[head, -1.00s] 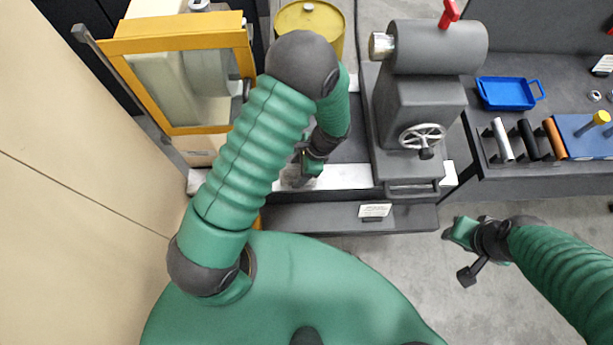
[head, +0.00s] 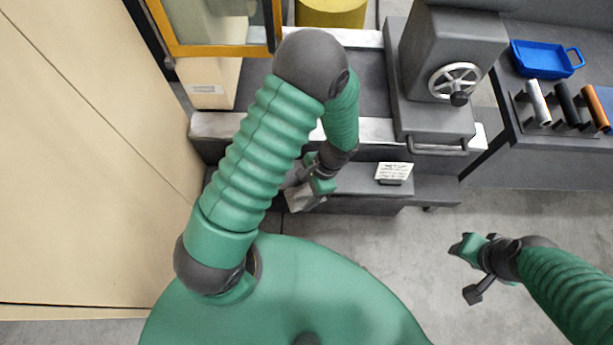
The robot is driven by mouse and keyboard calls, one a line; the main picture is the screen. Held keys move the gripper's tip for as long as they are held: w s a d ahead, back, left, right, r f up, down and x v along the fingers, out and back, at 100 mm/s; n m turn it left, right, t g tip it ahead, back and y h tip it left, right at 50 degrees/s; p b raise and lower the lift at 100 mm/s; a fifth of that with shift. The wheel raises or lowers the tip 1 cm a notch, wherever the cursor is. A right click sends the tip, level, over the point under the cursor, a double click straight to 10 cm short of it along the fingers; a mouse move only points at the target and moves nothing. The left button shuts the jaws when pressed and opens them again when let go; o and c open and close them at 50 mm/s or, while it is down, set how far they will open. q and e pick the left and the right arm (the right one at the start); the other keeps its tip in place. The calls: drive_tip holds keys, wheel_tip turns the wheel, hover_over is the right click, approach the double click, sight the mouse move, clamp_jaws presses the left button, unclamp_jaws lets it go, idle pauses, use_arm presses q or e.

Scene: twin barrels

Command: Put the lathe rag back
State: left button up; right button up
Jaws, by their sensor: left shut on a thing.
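My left gripper (head: 308,180) is in the middle of the head view, partly hidden by its own wrist. My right gripper (head: 462,250) is at the right over the bare floor, apart from the lathe. I see nothing in it, but its finger gap is too small to read.
The lathe's tailstock has a handwheel (head: 455,81) and front handle. A bench at the right holds a blue tray (head: 545,58) and several cylinders (head: 570,103). A yellow drum (head: 330,12) stands behind. A beige wall (head: 90,160) closes the left.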

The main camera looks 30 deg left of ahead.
use_arm(q)
drive_tip(key=shift+w+a+f, duration=0.1)
drive_tip(key=shift+w+a, duration=0.2)
drive_tip(key=shift+w, duration=0.35)
drive_tip(key=shift+w+a, duration=0.25)
drive_tip(key=shift+w, duration=0.35)
drive_tip(key=w, duration=0.3)
drive_tip(key=shift+w, duration=0.2)
wheel_tip(320, 180, down, 3)
drive_tip(key=shift+s, duration=0.15)
drive_tip(key=shift+a+f, duration=0.3)
drive_tip(key=shift+a, duration=0.25)
drive_tip(key=o, duration=1.1)
drive_tip(key=shift+a, duration=0.15)
drive_tip(key=shift+o, duration=1.1)
drive_tip(key=shift+d+r, duration=0.1)
drive_tip(key=shift+d, duration=0.45)
drive_tip(key=v, duration=1.3)
drive_tip(key=s+d+r+n+t+h, duration=0.1)
drive_tip(key=s+r+n+t+h, duration=0.1)
drive_tip(key=s+r+n+t, duration=0.4)
wheel_tip(320, 180, up, 3)
drive_tip(key=shift+s+d+r+n+p, duration=0.1)
drive_tip(key=shift+s+d+n+p, duration=0.2)
drive_tip(key=shift+s+n, duration=0.55)
use_arm(e)
drive_tip(key=shift+d+r, duration=0.25)
drive_tip(key=shift+d, duration=0.6)
